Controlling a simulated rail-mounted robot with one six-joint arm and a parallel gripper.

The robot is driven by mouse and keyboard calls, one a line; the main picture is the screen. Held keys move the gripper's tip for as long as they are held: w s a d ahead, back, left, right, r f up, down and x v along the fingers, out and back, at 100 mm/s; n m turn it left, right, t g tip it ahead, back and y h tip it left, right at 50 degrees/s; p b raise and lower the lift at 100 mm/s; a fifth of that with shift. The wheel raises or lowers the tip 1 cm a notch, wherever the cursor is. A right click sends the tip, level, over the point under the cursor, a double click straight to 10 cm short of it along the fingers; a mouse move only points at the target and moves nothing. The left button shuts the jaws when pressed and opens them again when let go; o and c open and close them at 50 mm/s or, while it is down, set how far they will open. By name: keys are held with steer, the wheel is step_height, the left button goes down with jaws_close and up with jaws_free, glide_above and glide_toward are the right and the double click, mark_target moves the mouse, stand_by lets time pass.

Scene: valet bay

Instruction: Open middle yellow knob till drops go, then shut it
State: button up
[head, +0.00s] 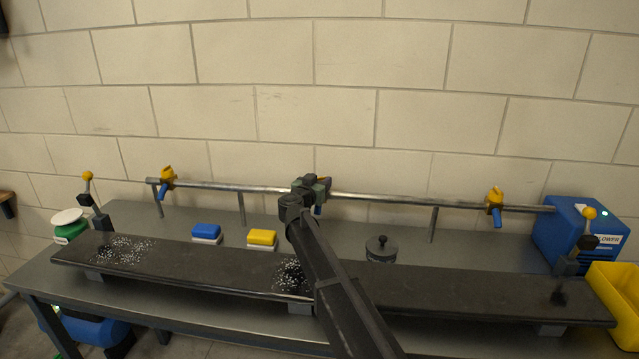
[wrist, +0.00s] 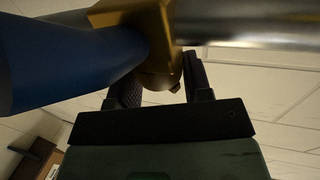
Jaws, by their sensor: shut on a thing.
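The middle yellow knob (wrist: 160,82) sits between the two fingers of my gripper (wrist: 159,78) in the wrist view, and the fingers are shut on it. A blue nozzle (wrist: 65,62) extends left from the yellow body, beside the metal pipe (wrist: 250,22). In the head view my gripper (head: 318,185) is at the middle of the pipe (head: 400,199) and mostly hides the knob; a bit of blue nozzle (head: 318,210) shows below. White drops (head: 290,274) lie on the dark board (head: 430,285) beneath the middle nozzle. The knob's turn angle is unclear.
Yellow valves hang at the pipe's left (head: 166,175) and right (head: 495,197). Drops (head: 120,250) also lie at the board's left end. Blue (head: 206,231) and yellow (head: 262,237) blocks and a lidded pot (head: 380,248) stand behind the board. A blue blower (head: 575,230) stands right.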

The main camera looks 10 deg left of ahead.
stand_by(0.3)
steer(key=o, duration=0.9)
steer(key=v, duration=1)
steer(key=shift+s+a+r, duration=0.1)
steer(key=shift+s+a, duration=0.05)
steer(key=shift+s, duration=0.2)
